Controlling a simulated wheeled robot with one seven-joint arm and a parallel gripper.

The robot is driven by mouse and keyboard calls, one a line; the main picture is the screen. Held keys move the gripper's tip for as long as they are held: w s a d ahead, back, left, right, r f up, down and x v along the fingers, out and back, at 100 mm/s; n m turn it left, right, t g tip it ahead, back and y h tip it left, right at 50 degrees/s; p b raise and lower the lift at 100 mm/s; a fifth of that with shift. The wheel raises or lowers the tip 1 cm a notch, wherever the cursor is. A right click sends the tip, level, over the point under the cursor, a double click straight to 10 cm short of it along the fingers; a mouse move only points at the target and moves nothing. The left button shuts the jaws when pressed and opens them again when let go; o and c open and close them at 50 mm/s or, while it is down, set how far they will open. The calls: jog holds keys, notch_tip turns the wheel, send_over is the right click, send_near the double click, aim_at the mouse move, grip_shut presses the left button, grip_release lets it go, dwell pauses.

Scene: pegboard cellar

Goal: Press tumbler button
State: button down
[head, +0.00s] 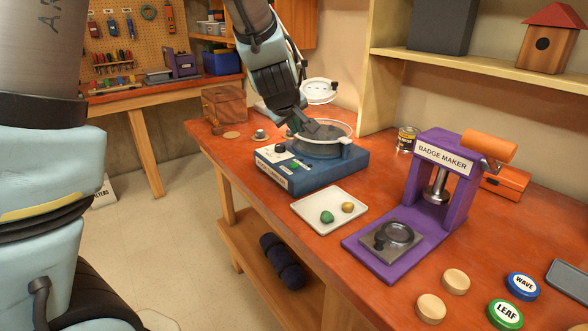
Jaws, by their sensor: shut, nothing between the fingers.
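The tumbler (335,172) is a blue machine with a round bowl on top, standing near the table's left edge. Its sloped front panel carries a dark knob (281,147) and a small green button (295,165); the lettering on its front is partly legible and ends in "TUMBLER". A pale round lid (319,91) stands raised behind the bowl. My gripper (322,131) points down at the bowl, its fingers shut and empty. The fingertips overlap the bowl's opening in the picture; I cannot tell whether they touch anything inside. They are above and right of the front panel.
A white tray (311,216) with a green and a yellow stone lies in front of the tumbler. A purple badge maker (459,180) stands to the right. Wooden discs and badges lie at the front right. A brown wooden box (224,103) stands behind left.

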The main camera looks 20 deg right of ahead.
aim_at(294, 165)
notch_tip(294, 165, down, 7)
jog(key=b, duration=0.6)
jog(key=shift+f, duration=0.1)
jog(key=shift+f, duration=0.1)
dwell(1.5)
jog(key=shift+f+b, duration=0.3)
jog(key=shift+b, duration=0.05)
